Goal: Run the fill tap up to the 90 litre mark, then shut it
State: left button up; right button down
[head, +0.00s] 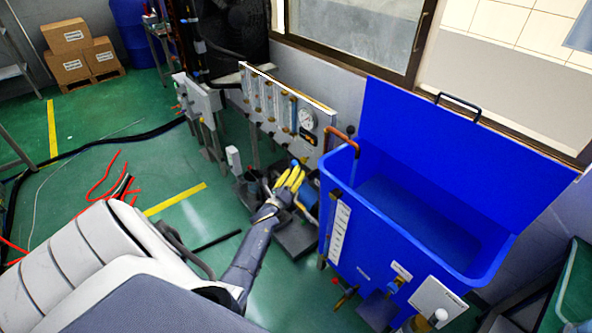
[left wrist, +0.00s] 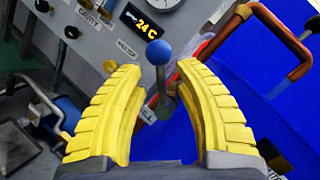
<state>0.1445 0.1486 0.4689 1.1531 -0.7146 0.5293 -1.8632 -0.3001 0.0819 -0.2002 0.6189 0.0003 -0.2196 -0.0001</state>
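The fill tap is a lever with a blue ball knob (left wrist: 159,52) on a metal stem, beside a partly hidden label ending in "ILL". In the left wrist view it stands between the yellow fingers of my left gripper (left wrist: 160,115), which are apart with gaps on both sides. In the head view my left gripper (head: 291,177) is at the tap, left of the blue tank (head: 425,255). A white level scale (head: 339,232) is on the tank's front left; its marks are too small to read. I cannot make out a water level. My right gripper is out of view.
A copper spout (head: 341,138) bends over the tank's left rim. A panel with flow tubes, a round gauge (head: 306,118) and a "24 C" display (left wrist: 146,24) stands behind the tap. Red hoses (head: 108,180) lie on the green floor at left.

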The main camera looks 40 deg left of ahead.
pick_arm(q)
jog(key=v, duration=0.9)
jog(key=shift+s, duration=0.4)
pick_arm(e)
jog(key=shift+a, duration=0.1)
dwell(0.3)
